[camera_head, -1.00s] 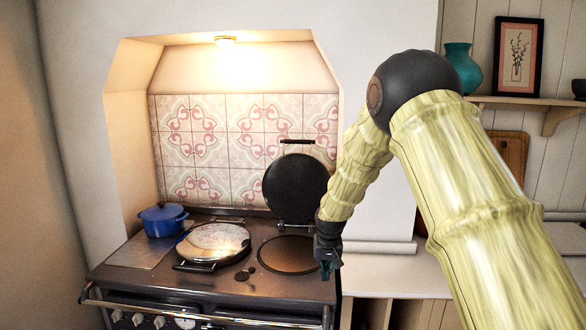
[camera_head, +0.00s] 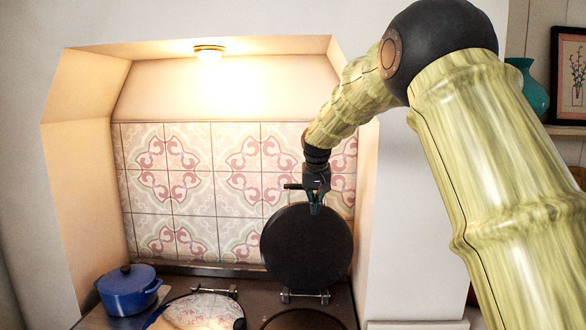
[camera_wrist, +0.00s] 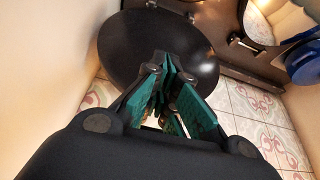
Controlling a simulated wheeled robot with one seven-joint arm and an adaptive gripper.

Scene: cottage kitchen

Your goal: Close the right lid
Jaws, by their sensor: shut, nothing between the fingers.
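The right lid (camera_head: 306,247) is a dark round disc standing open, close to upright, on its hinge at the back of the stove. Its handle (camera_head: 292,186) shows at the top edge, partly hidden by my gripper. My gripper (camera_head: 315,208) is at the lid's top edge, pointing down, with its fingers shut and empty. In the wrist view the teal fingers (camera_wrist: 172,88) are together and overlap the dark lid (camera_wrist: 125,45). I cannot tell whether they touch it. The right hotplate (camera_head: 303,320) below is uncovered and partly cut off by the frame.
The left lid (camera_head: 205,310) lies shut, shiny and round. A blue pot (camera_head: 128,290) stands at the stove's left. The tiled wall (camera_head: 215,180) is close behind the lid, and the alcove's right side wall is close to my arm.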

